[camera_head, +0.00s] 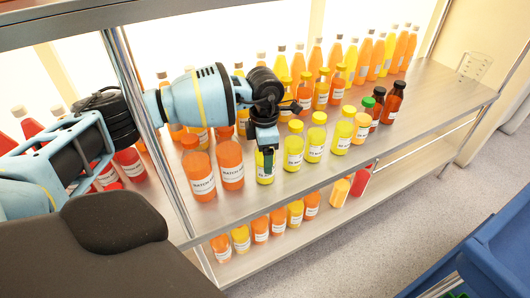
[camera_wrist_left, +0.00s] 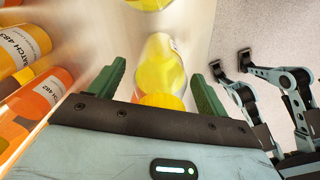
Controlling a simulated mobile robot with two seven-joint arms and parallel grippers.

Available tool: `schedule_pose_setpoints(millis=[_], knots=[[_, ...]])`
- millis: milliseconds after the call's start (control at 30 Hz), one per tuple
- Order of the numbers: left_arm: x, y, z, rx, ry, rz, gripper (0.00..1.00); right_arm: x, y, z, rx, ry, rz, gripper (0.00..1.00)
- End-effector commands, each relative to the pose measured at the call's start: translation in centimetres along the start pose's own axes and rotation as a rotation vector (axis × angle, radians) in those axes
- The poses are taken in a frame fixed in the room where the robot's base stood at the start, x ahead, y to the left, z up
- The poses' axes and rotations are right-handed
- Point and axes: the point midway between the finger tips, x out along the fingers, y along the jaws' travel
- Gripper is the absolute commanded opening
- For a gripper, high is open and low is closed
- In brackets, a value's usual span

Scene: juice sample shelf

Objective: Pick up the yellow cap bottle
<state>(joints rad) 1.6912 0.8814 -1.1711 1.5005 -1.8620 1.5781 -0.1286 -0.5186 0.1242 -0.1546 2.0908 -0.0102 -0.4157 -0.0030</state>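A bottle with a yellow cap and yellow juice (camera_wrist_left: 160,72) stands between the fingers of my left gripper (camera_wrist_left: 157,80) in the left wrist view, with a gap on each side. My left gripper is open, one green finger to each side of it. In the head view my left gripper (camera_head: 267,158) is at the shelf's front edge, hiding most of this yellow bottle (camera_head: 264,178). Similar yellow-capped bottles stand to its right: one close by (camera_head: 294,148), another (camera_head: 315,139) and a third (camera_head: 343,131).
Two large orange bottles (camera_head: 201,172) stand just left of my left gripper, on the metal shelf (camera_head: 440,90). Dark-capped bottles (camera_head: 393,101) stand further right. A lower shelf (camera_head: 270,252) holds more bottles. A blue bin (camera_head: 500,245) is at the lower right.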

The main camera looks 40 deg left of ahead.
Motion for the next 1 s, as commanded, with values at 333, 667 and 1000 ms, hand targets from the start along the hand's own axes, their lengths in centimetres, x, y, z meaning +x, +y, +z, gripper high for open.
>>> schedule_pose_setpoints(millis=[333,667,1000], knots=[[-0.1,0.0,0.0,0.0,0.0,0.0,0.31,0.0,0.0,-0.1,-0.001,0.002,0.0,0.36],[-0.3,0.0,0.1,0.0,-0.002,0.001,0.21,0.0,0.0,-0.1,-0.001,0.003,0.0,0.36],[-5.6,0.1,0.1,0.0,-0.006,0.003,0.21,-0.3,0.0,-0.5,0.0,0.006,0.0,0.36]])
